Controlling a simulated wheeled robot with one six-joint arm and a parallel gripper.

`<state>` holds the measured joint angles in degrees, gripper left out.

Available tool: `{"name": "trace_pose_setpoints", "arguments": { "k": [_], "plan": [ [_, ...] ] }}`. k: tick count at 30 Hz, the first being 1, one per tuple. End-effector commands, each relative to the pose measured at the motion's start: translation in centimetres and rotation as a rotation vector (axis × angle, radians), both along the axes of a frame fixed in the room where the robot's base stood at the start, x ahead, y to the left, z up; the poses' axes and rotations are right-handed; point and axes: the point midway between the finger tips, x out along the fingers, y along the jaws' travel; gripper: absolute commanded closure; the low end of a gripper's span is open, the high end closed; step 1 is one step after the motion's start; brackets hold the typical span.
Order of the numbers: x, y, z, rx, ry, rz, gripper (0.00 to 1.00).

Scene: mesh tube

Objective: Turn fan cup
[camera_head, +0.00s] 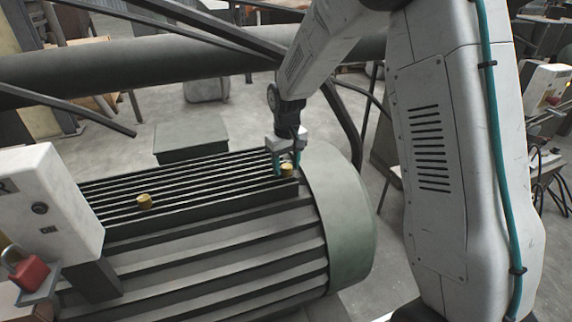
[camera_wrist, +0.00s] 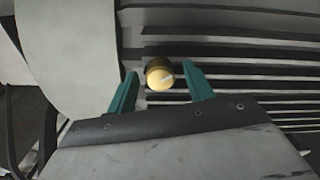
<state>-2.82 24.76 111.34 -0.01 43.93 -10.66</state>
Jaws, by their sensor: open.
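A small brass-coloured fan cup (camera_head: 287,170) sits on top of the finned motor housing, near its rounded end cover. Another yellow cup (camera_head: 144,201) sits further left on the same fins. My gripper (camera_head: 287,163) is over the right cup, with its teal fingers pointing down. In the wrist view the cup (camera_wrist: 160,74) shows a round yellow face with a pale mark, between the two teal fingertips of my gripper (camera_wrist: 160,84). The fingers are open, one on each side. A gap shows on the right; whether the left finger touches is hard to tell.
The ribbed motor (camera_head: 220,265) fills the lower left, with a greenish-grey end cover (camera_head: 342,215) at its right. A white control box (camera_head: 50,205) with a red padlock (camera_head: 28,270) stands at the left. A thick dark pipe (camera_head: 150,65) runs behind.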

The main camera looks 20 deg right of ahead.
Motion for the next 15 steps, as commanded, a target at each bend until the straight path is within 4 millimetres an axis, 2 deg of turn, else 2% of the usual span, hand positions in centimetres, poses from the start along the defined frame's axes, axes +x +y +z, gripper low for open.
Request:
{"name": "trace_pose_setpoints", "arguments": {
  "k": [7,12,15],
  "plan": [
    [0.01,0.04,-0.11,0.0,0.0,0.0,0.48],
    [0.01,0.05,-0.09,0.0,0.0,0.0,0.93],
    [0.01,0.05,-0.09,0.0,0.0,0.0,0.93]
  ]
}}
